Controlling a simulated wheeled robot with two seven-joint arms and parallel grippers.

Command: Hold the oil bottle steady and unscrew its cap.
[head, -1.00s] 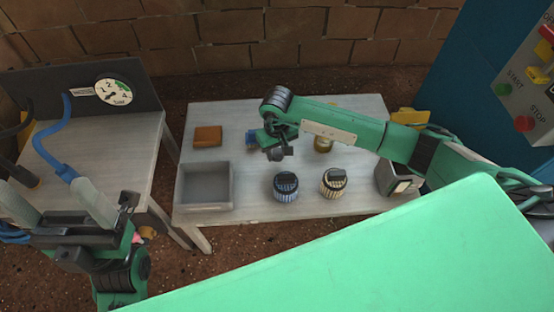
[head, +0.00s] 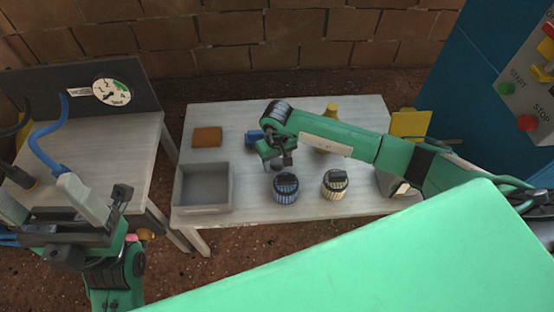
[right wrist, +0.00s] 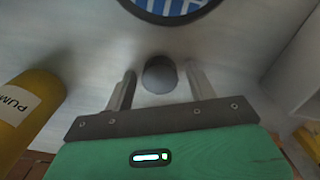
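A yellow bottle (head: 332,108) stands on the table, partly hidden behind my right arm. In the right wrist view the yellow bottle (right wrist: 28,105) is at the left edge, with a white label reading "PUM". My right gripper (head: 280,163) hangs over the table behind the blue striped jar. In the right wrist view its two fingers (right wrist: 159,84) are apart, with a dark round knob-like thing (right wrist: 160,74) seen between them; I cannot tell whether they touch it. My left gripper (head: 38,192) is open at the left with nothing visible between its fingers, away from the bottle.
A grey tray (head: 203,207) is at the left. An orange-brown block (head: 207,137) and a small blue thing (head: 254,138) lie behind it.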

